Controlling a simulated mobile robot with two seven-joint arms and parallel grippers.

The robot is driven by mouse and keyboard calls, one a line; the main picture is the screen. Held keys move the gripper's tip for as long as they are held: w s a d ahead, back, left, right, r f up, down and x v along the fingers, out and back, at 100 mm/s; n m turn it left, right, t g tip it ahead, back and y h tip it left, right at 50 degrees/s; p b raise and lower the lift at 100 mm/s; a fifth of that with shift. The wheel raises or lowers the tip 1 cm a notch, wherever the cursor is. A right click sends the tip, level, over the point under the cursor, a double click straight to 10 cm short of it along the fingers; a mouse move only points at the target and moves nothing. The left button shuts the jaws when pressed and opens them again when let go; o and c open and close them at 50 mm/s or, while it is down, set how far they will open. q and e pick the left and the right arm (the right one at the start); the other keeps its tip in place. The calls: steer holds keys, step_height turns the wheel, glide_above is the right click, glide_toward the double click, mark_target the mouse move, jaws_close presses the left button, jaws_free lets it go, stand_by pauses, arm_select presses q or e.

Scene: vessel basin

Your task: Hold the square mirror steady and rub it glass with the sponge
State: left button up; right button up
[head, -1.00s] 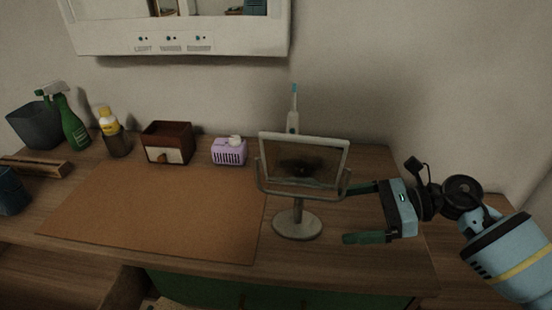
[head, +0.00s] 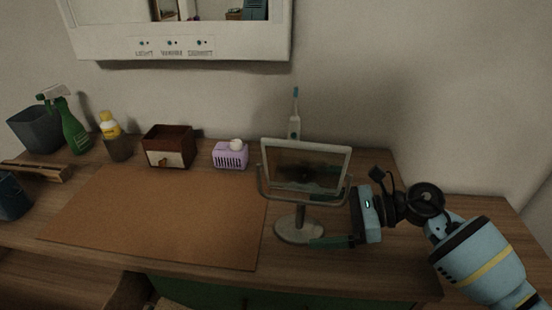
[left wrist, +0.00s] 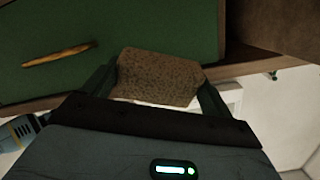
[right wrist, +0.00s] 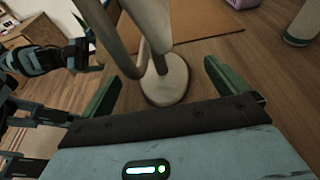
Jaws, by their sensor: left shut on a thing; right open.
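The square mirror (head: 297,170) stands upright in a U-shaped frame on a round base (head: 291,230). Its glass has a dark smudge in the middle. My right gripper (head: 325,215) is open at the right side of the stand. In the right wrist view the stand's post and base (right wrist: 165,80) lie between the two open fingers (right wrist: 158,88), not gripped. The sponge (left wrist: 158,77), brown and speckled, is held between the fingers of my left gripper (left wrist: 158,82) in the left wrist view. My left gripper is outside the head view.
A brown mat (head: 155,215) covers the table's middle. A purple basket (head: 230,155), a toothbrush (head: 295,115), a wooden box (head: 169,146), a bottle (head: 115,138), a green spray bottle (head: 70,130) and a grey bin (head: 36,130) stand along the back. The mat is clear.

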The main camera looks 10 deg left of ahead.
mark_target(304, 227)
steer(key=shift+b+x, duration=0.5)
steer(key=shift+x, duration=1.45)
steer(key=c, duration=2.1)
